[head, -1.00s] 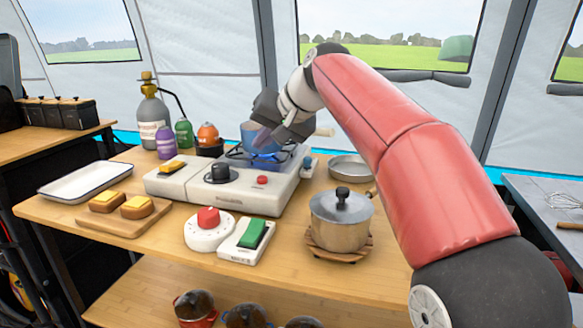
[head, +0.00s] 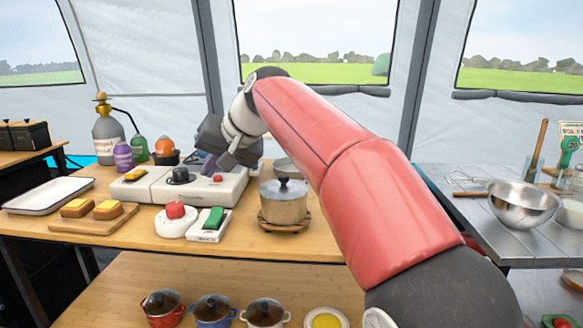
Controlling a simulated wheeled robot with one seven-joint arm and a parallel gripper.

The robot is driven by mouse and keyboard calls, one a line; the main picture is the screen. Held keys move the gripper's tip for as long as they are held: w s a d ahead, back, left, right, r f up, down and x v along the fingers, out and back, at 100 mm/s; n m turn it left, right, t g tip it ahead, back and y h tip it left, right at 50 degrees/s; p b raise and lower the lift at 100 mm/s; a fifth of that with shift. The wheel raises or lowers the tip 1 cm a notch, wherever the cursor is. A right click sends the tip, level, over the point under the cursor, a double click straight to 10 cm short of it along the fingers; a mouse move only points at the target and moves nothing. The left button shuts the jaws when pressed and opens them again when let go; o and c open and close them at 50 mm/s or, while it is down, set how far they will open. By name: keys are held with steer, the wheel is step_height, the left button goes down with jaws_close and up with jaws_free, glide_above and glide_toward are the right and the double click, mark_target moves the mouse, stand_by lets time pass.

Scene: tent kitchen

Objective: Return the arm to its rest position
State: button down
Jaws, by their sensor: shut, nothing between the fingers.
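My red arm reaches from the lower right up over the wooden table in the head view. My gripper (head: 222,155) is at its far end, above the right part of the white camping stove (head: 150,190). It is shut and empty, pointing down and to the left.
A lidded steel pot (head: 283,207) stands on a trivet right of the stove. A red-button device (head: 176,222) and a green-switch device (head: 209,226) sit in front. A bread board (head: 92,217) and white tray (head: 47,194) lie left. A metal table (head: 465,220) with a bowl (head: 524,205) stands right.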

steer(key=s+d+f+m+h, duration=0.1)
steer(key=s+d+f, duration=0.1)
steer(key=s+d, duration=0.3)
steer(key=s+d+f+t+h, duration=0.1)
steer(key=s+d+f+h, duration=0.15)
steer(key=d, duration=0.55)
steer(key=s+d+f+m+h, duration=0.1)
steer(key=s+d+f, duration=0.25)
steer(key=d, duration=0.25)
steer(key=s+d+f+h, duration=0.1)
steer(key=s+d+f, duration=0.5)
steer(key=s+f, duration=0.1)
steer(key=s+d+f+m+h, duration=0.1)
steer(key=s+d+f+h, duration=0.1)
steer(key=s+d+f, duration=0.3)
steer(key=s+f, duration=0.3)
steer(key=s, duration=0.1)
steer(key=shift+d, duration=0.4)
steer(key=shift+r, duration=0.1)
